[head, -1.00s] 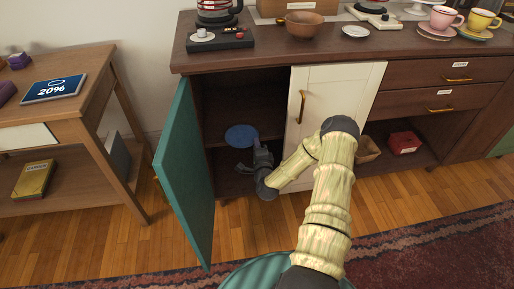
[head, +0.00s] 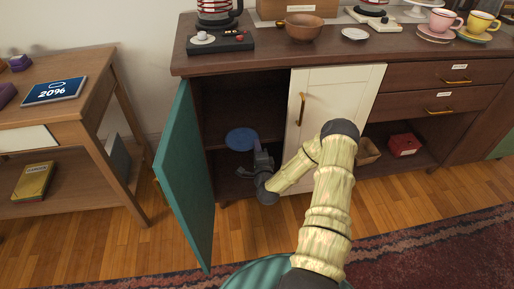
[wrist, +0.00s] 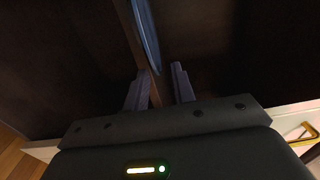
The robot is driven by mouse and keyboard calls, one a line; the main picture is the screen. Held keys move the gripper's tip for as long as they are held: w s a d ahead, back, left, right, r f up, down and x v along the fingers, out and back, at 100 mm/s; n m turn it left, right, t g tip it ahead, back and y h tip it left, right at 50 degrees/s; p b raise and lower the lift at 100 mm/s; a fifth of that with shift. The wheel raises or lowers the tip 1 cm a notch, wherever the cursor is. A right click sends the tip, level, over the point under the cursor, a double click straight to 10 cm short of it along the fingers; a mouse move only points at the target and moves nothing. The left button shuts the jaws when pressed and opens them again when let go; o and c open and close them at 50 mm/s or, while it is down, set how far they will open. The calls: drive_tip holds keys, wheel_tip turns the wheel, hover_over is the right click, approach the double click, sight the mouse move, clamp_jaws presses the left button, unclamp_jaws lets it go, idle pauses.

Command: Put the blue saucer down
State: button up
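The blue saucer (head: 241,139) lies about flat at the shelf inside the open cabinet. In the wrist view the saucer (wrist: 148,35) shows nearly edge-on, beside the brown front edge of the shelf (wrist: 133,45). It looks to be resting on the shelf, but contact is hard to see. My gripper (head: 257,158) is at the saucer's near right edge. In the wrist view my gripper (wrist: 162,78) has its fingers apart, with the saucer's near rim between or just beyond the tips. A dark gap separates the right finger from the saucer.
The teal door (head: 186,180) stands open at the left of the cabinet opening. A closed cream door (head: 335,95) bounds it at the right, close to my arm. A brown bowl (head: 304,27) and cups stand on the cabinet top. The compartment below the shelf looks dark.

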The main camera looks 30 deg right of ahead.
drive_tip(key=p+v, duration=0.3)
drive_tip(key=v, duration=0.8)
drive_tip(key=shift+s, duration=0.2)
drive_tip(key=shift+w+a+r, duration=0.1)
